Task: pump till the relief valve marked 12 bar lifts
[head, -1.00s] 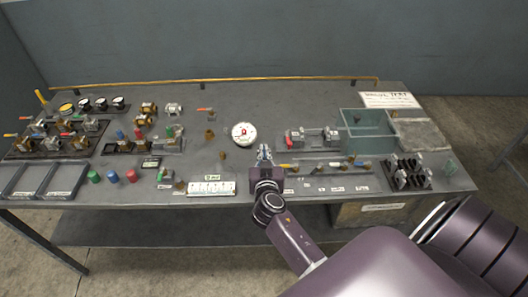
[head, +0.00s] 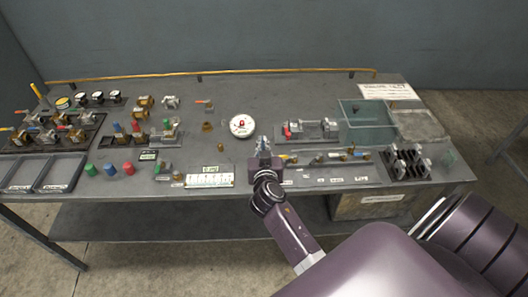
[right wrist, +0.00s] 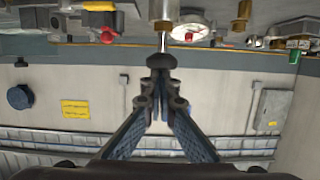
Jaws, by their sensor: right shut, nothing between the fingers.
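My right gripper (head: 263,143) is over the front middle of the bench, just right of and in front of a round white gauge (head: 242,125) with a red mark. Its fingers are together and empty. In the right wrist view the closed fingertips (right wrist: 160,66) are at a dark round knob (right wrist: 160,58) on a thin silver rod under a brass fitting (right wrist: 163,10); I cannot tell whether they touch. A row of small valves (head: 320,158) with coloured handles lies right of the gripper. The 12 bar marking is too small to read. My left gripper is out of view.
A clamp-like fixture (head: 312,128) with a red part and a glass-walled tank (head: 368,120) stand at right, near a black rack (head: 408,160). A white labelled strip (head: 210,180) lies left of my gripper. Valves and gauges crowd the left; the back middle is clear.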

